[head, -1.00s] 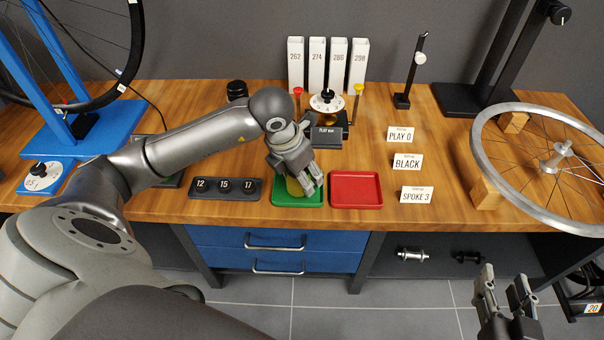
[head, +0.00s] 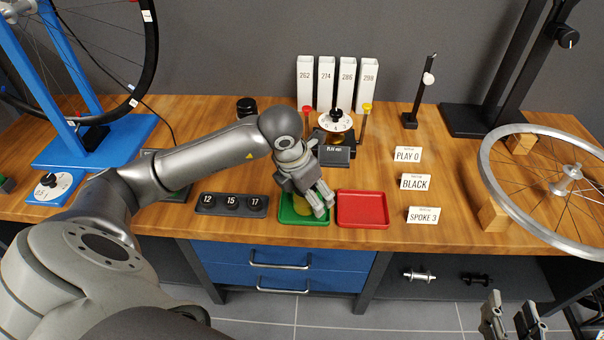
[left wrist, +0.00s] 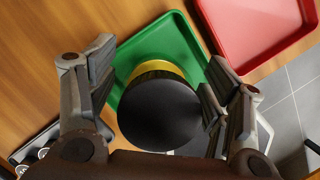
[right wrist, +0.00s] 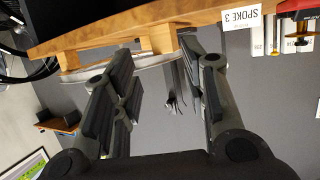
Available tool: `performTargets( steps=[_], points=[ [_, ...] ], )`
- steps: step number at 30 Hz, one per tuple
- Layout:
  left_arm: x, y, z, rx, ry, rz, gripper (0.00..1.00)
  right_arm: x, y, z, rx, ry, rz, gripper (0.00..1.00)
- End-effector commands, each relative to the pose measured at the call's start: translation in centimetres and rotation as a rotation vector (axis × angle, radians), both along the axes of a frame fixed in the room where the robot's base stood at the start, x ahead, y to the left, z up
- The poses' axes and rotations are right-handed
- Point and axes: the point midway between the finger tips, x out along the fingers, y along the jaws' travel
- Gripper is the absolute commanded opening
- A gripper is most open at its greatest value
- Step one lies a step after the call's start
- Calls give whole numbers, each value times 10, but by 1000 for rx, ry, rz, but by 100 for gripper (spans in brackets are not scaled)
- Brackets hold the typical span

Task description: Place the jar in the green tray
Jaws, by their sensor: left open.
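The jar (left wrist: 158,110), yellow with a wide black lid, stands in the green tray (left wrist: 176,36). In the head view the jar's yellow side (head: 301,206) shows in the green tray (head: 289,216), partly hidden by my left gripper (head: 318,203). In the left wrist view my left gripper (left wrist: 160,75) is open, with its fingers on either side of the jar. A gap shows at the left finger; the right finger is close to the lid, and I cannot tell if it touches. My right gripper (head: 512,312) is open and empty, in front of the bench.
A red tray (head: 362,209) lies right of the green one. A dark numbered holder (head: 232,204) lies to its left. A dial gauge (head: 335,122) and white bins (head: 337,84) stand behind. Label cards (head: 415,183) and a wheel (head: 491,190) are to the right.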

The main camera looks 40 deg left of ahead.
Motion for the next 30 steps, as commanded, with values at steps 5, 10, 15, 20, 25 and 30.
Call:
performTargets(
  steps=[5,10,15,20,25,30],
  points=[
    [-6,2,26,2,-6,0,73,-15,-8,-23,-35,146,-10,40],
    [-13,4,50,2,-5,0,73,-35,-17,-47,-71,299,-22,40],
    [-20,6,74,2,-6,0,73,-60,-26,-67,-106,454,-33,40],
    [-27,7,94,1,-4,0,73,-83,-35,-82,-134,582,-41,40],
    [-31,8,108,1,-3,1,73,-101,-41,-91,-153,674,-49,40],
    [-33,8,113,0,-2,0,73,-109,-43,-94,-161,714,-51,40]
  ],
)
